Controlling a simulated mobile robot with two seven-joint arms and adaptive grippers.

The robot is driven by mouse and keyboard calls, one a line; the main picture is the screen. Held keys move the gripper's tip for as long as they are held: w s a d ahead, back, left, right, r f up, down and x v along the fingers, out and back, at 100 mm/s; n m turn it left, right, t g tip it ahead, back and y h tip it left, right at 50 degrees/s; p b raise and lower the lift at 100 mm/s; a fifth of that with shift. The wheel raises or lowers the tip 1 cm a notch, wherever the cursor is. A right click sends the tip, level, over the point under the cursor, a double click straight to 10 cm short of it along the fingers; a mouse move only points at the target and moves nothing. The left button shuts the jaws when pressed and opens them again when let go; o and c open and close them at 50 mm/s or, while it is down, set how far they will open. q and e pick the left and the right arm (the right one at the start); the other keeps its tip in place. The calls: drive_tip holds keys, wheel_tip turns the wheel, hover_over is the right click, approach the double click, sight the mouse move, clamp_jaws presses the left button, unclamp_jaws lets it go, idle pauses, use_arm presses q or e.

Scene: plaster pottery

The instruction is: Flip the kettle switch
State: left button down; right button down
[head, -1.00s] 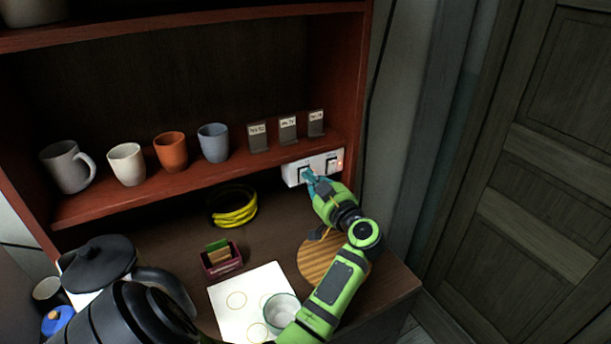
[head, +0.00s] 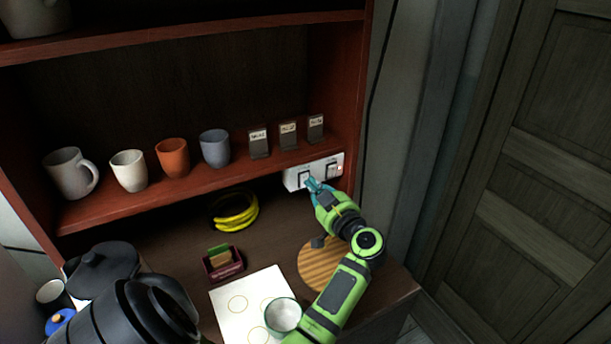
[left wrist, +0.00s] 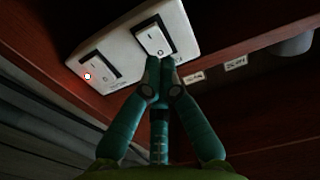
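A white panel (head: 291,181) with two rocker switches is fixed under the shelf edge. The left switch (head: 305,177) has my left gripper (head: 312,184) just in front of it; the right switch (head: 331,170) has a small light beside it. In the left wrist view, the gripper's teal fingers (left wrist: 158,64) are together and empty, by one end of the nearer switch (left wrist: 154,38). I cannot tell whether they touch it. The other switch (left wrist: 101,67) has a lit red lamp. The panel labels are too small to read. My right gripper is out of view.
A dark lidded pot or kettle (head: 100,268) stands at lower left. Several cups, including an orange one (head: 172,158), and dark labelled packets (head: 259,145) line the shelf. Below are bananas (head: 238,212), a white sheet (head: 238,306), a glass (head: 283,315) and a round wooden board (head: 316,268).

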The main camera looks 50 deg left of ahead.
use_arm(q)
drive_tip(key=p+v, duration=0.2)
drive_tip(key=v, duration=0.3)
idle(0.3)
idle(0.4)
